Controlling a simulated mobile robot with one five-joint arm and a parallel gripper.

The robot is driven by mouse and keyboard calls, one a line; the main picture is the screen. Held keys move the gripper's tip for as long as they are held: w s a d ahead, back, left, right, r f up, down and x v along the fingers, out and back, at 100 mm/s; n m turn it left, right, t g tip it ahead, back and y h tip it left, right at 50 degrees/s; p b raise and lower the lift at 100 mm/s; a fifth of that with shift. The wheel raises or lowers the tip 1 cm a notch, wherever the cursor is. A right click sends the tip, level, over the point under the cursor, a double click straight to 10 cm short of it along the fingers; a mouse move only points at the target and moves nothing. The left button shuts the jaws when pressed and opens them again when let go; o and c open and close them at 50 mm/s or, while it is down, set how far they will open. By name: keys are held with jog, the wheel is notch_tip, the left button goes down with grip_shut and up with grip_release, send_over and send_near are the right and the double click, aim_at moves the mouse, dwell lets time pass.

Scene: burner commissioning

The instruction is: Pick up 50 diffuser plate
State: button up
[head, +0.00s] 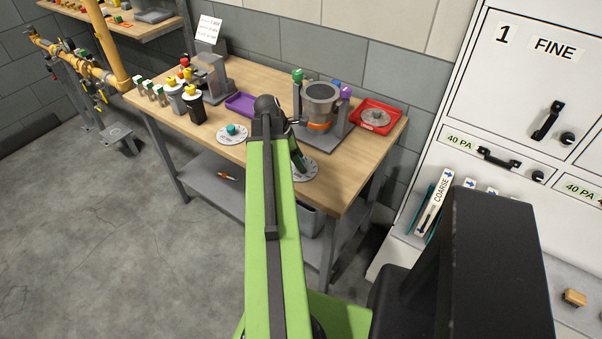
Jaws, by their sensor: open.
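Round pale plates lie on the wooden workbench (170,92). One plate (221,137) with a teal knob sits near the front edge, left of my arm. Another plate (310,174) lies at the front edge, right of my arm and partly hidden by it. A grey disc (376,116) with a knob lies in a red tray (362,124) at the right. I cannot read a 50 on any of them. My gripper (302,167) points down over the front-edge plate, mostly hidden behind my green arm. It is open; I cannot tell whether it touches the plate.
A metal burner stand (321,106) with coloured knobs stands close behind my gripper. A purple tray (241,103), black and grey canisters (196,106) and a grey fixture (212,77) are farther left. A white cabinet (520,90) stands at the right. Open floor lies front left.

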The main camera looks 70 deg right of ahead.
jog(key=shift+s+f, duration=0.15)
jog(key=shift+f, duration=0.5)
jog(key=shift+r, duration=0.2)
grip_shut()
jog(key=shift+r, duration=0.15)
